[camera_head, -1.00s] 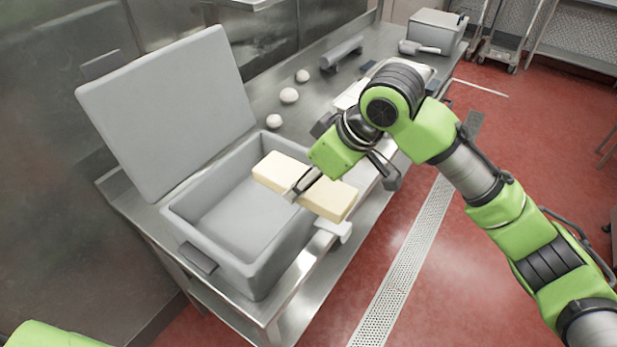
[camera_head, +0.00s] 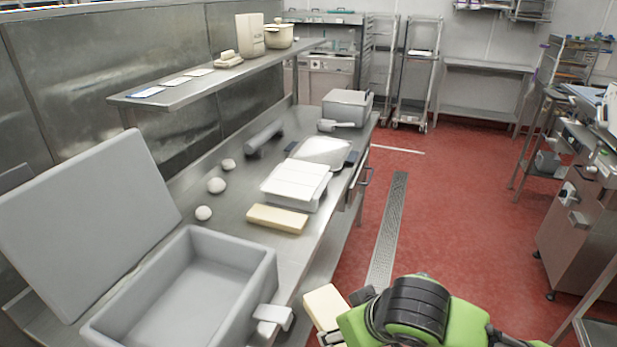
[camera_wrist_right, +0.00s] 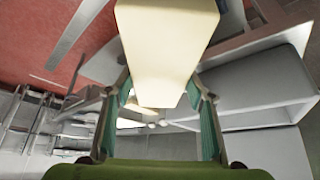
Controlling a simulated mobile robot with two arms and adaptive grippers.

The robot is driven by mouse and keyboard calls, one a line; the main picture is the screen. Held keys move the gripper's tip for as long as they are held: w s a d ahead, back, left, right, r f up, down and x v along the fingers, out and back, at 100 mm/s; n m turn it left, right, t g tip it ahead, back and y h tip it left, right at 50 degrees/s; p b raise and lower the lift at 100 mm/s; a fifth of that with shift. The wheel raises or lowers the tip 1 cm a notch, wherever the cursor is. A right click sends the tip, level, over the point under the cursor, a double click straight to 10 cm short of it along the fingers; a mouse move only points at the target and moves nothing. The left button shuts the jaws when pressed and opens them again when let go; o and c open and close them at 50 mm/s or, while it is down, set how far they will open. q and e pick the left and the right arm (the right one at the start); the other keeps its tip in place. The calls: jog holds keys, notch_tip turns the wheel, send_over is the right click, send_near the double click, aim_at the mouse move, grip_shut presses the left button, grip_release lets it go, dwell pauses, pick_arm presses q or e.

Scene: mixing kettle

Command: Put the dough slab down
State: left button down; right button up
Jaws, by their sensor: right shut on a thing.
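A pale yellow dough slab (camera_head: 322,305) is in my right gripper (camera_wrist_right: 160,95), low in the head view, over the floor side of the steel table (camera_head: 235,172). The slab (camera_wrist_right: 167,35) fills the upper middle of the right wrist view, between the two fingers. The gripper is shut on it; my arm hides part of the slab in the head view. A second pale slab (camera_head: 277,219) lies flat on the table, in front of a white-topped tray (camera_head: 297,182). My left gripper is not in view.
An open, empty grey bin (camera_head: 262,262) stands at the near left, its lid (camera_head: 85,225) raised. Several small dough balls (camera_head: 216,185) lie on the table behind it. A grey roller (camera_head: 264,139) and a lidded box (camera_head: 346,106) are farther back.

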jog(key=s+d+f+m+h, duration=0.2)
jog(key=d+f+m, duration=0.2)
jog(key=d, duration=0.4)
jog(key=shift+d+f+m+t, duration=0.25)
jog(key=shift+d+m+t, duration=0.05)
jog(key=shift+d, duration=0.1)
